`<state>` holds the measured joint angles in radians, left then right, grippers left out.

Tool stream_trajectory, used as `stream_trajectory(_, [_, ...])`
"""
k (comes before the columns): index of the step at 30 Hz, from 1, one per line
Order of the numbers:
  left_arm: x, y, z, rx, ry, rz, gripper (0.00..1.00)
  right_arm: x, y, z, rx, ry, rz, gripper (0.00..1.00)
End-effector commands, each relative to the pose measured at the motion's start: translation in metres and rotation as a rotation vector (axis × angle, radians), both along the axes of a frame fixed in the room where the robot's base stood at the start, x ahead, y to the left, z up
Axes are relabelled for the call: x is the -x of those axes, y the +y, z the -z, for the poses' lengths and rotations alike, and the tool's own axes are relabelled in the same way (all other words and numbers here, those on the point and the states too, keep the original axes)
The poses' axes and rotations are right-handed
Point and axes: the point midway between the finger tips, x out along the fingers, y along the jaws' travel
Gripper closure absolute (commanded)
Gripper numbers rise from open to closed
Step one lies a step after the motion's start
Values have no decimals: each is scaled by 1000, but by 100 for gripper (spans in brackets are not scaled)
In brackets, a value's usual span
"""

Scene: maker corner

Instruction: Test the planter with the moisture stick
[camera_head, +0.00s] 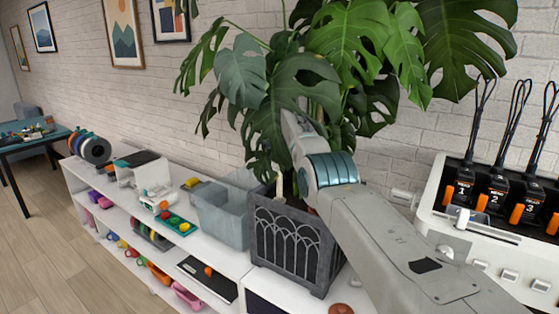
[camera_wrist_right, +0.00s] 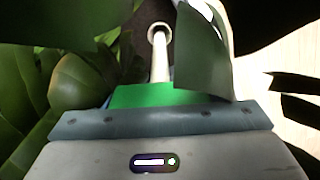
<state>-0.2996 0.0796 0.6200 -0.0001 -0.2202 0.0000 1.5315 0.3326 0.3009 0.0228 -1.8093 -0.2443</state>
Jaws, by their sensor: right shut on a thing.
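The planter (camera_head: 290,245) is a dark grey box with arched panels, holding a large leafy plant (camera_head: 300,75). It stands on the white shelf. My right arm reaches in from the lower right, its wrist among the leaves above the planter; leaves hide the gripper in the head view. In the right wrist view my right gripper (camera_wrist_right: 155,97) is shut on the moisture stick (camera_wrist_right: 160,66), which shows a green block and a pale rod. The rod points away towards a pale ring over a dark area. I cannot tell whether it touches soil. My left gripper is out of view.
A clear grey bin (camera_head: 222,213) stands left of the planter. A white station (camera_head: 485,240) with numbered black devices stands to the right. The white shelf (camera_head: 225,280) holds several small items. Large leaves crowd around my right gripper.

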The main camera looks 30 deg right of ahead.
Motion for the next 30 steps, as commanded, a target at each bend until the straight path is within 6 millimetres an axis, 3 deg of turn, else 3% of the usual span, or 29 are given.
stream_trajectory(30, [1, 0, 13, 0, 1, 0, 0, 0, 0, 26, 0, 0, 0, 57])
